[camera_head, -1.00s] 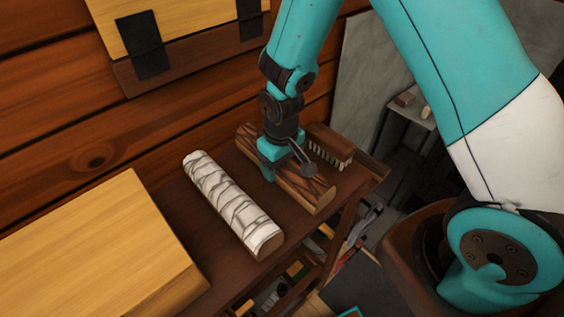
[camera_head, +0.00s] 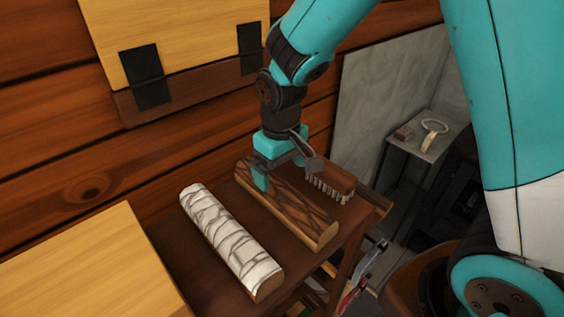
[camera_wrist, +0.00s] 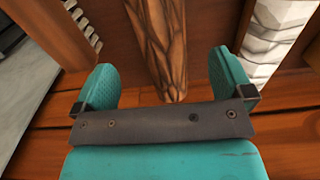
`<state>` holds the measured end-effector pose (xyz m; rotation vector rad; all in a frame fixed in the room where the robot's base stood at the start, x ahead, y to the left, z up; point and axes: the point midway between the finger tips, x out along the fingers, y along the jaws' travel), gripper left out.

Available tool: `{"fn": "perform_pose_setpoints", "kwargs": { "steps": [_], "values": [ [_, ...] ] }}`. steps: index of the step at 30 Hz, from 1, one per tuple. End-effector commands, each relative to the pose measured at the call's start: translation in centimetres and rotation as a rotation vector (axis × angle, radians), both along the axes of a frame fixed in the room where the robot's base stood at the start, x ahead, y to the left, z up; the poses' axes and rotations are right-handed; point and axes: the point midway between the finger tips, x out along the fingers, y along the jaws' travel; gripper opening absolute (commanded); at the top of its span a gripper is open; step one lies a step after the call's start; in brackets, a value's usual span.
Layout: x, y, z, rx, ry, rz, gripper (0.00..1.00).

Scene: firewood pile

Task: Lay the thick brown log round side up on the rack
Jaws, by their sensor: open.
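The thick brown log (camera_head: 290,205) lies on a dark wooden rack (camera_head: 222,287), bark side up, its pale cut end facing the lower right. It also shows in the wrist view (camera_wrist: 163,40), in line with the gap between the fingers. My gripper (camera_head: 277,172) is open and empty just above the log's far part. Its two teal fingers also show in the wrist view (camera_wrist: 163,78), one to each side of the log. I cannot tell whether a finger touches it.
A white birch log (camera_head: 230,242) lies beside the brown log on the left, with a narrow gap. A brush (camera_head: 331,183) lies close on the right. A yellow wooden block (camera_head: 85,265) stands at the lower left. A plank wall (camera_head: 60,130) rises behind.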

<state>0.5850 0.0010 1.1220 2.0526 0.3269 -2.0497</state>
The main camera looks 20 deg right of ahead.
Motion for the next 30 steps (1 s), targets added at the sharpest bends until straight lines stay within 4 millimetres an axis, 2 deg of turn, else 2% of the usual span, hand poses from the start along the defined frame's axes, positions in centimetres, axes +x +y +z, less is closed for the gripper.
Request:
{"fn": "perform_pose_setpoints", "kwargs": {
  "steps": [6,9,11,15,18,21,25,30],
  "values": [
    [-0.1,0.0,2.6,0.003,-0.001,0.001,0.98],
    [-1.1,0.4,4.2,0.03,-0.007,0.017,0.98],
    [-2.7,0.9,5.7,0.067,-0.014,0.041,0.98],
    [-8.2,2.5,9.5,0.185,-0.032,0.128,0.98],
    [-12.4,3.5,11.4,0.262,-0.043,0.197,0.98],
    [-15.8,4.1,12.6,0.318,-0.051,0.251,0.98],
    [-18.2,4.3,13.2,0.355,-0.054,0.293,0.98],
    [-18.7,4.4,13.2,0.362,-0.052,0.3,0.98]
  ]
}}
